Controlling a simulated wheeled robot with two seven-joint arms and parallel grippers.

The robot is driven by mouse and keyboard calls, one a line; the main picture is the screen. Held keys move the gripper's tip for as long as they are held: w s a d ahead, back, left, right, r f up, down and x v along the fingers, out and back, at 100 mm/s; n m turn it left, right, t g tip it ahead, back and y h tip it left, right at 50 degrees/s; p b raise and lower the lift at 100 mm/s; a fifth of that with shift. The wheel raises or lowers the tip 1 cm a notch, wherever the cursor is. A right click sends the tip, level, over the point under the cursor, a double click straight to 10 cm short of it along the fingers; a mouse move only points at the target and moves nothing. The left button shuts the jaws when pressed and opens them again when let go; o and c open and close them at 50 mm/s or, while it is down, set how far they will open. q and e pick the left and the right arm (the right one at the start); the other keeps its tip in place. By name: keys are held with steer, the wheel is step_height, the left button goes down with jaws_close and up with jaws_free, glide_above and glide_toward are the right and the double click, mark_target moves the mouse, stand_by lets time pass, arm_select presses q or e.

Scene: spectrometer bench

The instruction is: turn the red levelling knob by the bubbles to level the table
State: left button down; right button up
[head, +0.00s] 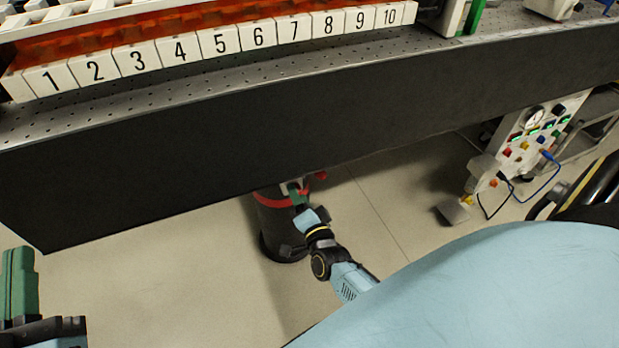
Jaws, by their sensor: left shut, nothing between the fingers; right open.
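The red levelling knob (270,200) shows as a red ring around the top of a black table leg, just under the table's front edge. A red piece juts out at its right side. My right gripper (296,190), with green fingers, is at the front right of the ring. Its fingers are small and partly overlap the ring; I cannot tell whether they touch it. My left gripper (20,255) is at the lower left edge, shut and empty, far from the knob. No bubble can be made out in this view.
The perforated table (270,75) has a deep black front face above the knob. A row of white numbered blocks (180,50) stands on it. A white panel with gauge and coloured knobs (535,130) is at the right. The floor at left is clear.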

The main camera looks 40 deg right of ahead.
arm_select(q)
steer(key=s+a+f+g+y+p, duration=0.1)
steer(key=s+a+f+g+p, duration=0.1)
steer(key=f+g, duration=0.3)
steer(key=s+a+f+g+y+p, duration=0.1)
steer(key=f+g, duration=0.4)
steer(key=f, duration=0.5)
steer(key=shift+s+a+n+g+y+p, duration=0.3)
steer(key=shift+s+a+y+p, duration=0.2)
steer(key=shift+y, duration=0.3)
arm_select(e)
steer(key=v, duration=1.3)
arm_select(q)
steer(key=shift+w, duration=0.1)
arm_select(e)
steer(key=shift+s, duration=0.1)
